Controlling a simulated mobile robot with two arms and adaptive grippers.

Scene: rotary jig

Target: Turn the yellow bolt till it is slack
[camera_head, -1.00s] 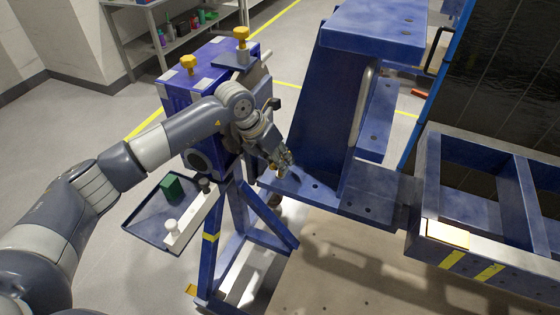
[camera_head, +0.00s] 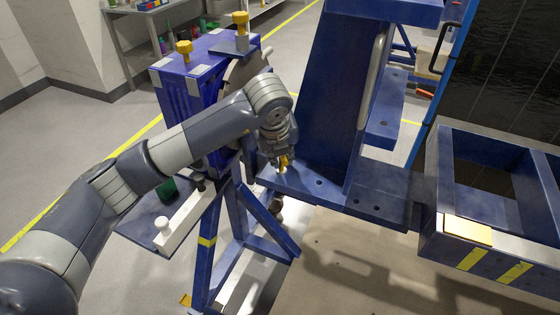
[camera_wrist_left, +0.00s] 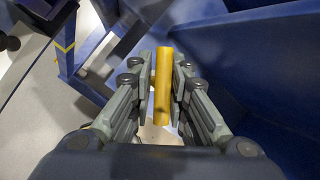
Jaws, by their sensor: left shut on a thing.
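The yellow bolt (camera_head: 284,161) stands at the near left corner of the blue jig's flat plate (camera_head: 335,190). My left gripper (camera_head: 283,158) comes down over it from above and is shut on its yellow part. In the left wrist view the yellow bolt (camera_wrist_left: 163,90) shows as a long bar between the two grey fingers of the left gripper (camera_wrist_left: 164,78). A pale round piece shows below the yellow part in the head view. The fingers hide part of the bolt. My right gripper is not in view.
Two other yellow knobs (camera_head: 184,50) (camera_head: 240,20) stand on the blue box at the back left. A tray (camera_head: 140,228) with a white bar (camera_head: 190,218) lies under my left arm. A blue frame (camera_head: 432,225) stands on the right.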

